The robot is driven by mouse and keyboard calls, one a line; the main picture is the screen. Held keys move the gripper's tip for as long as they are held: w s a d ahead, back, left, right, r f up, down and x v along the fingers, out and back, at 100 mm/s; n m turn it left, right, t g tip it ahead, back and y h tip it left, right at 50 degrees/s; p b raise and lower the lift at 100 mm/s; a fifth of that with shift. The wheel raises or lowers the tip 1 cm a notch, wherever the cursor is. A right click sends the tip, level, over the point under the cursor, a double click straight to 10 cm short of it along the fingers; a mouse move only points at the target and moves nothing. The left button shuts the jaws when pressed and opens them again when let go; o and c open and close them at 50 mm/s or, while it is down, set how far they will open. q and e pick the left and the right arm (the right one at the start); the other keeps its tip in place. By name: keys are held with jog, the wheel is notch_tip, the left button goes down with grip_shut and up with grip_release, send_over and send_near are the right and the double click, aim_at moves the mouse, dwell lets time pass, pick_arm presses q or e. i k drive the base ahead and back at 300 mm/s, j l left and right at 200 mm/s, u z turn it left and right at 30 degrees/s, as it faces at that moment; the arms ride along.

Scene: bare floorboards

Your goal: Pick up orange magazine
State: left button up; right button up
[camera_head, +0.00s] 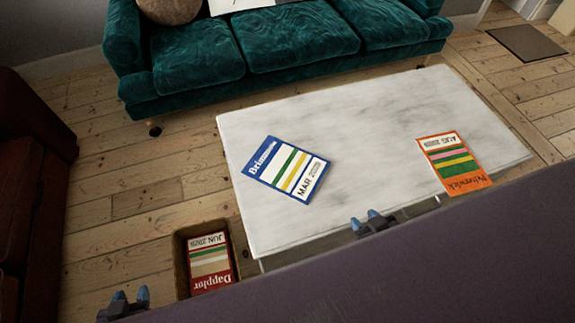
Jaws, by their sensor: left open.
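The orange magazine (455,163) lies flat at the right part of the white table (375,120), with its lower end at the near edge. It has an orange border, coloured stripes and the text "AUG". My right gripper (366,221) is at the near edge of the table, left of the orange magazine and apart from it. Its blue fingertips show, but its opening is unclear. My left gripper (130,297) is open at the lower left, over the floor, left of the bin and far from the orange magazine.
A blue magazine (286,170) lies on the table's left part. A red magazine (209,264) is in a brown bin (181,262) on the floor beside the table. A green sofa (275,45) stands behind the table. The tabletop between the blue and orange magazines is clear.

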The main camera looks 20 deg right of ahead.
aim_at(458, 170)
jog(key=l+z, duration=0.15)
jog(key=z, duration=0.95)
jog(key=j+z, duration=0.15)
jog(key=z, duration=0.7)
jog(key=k+l, duration=0.05)
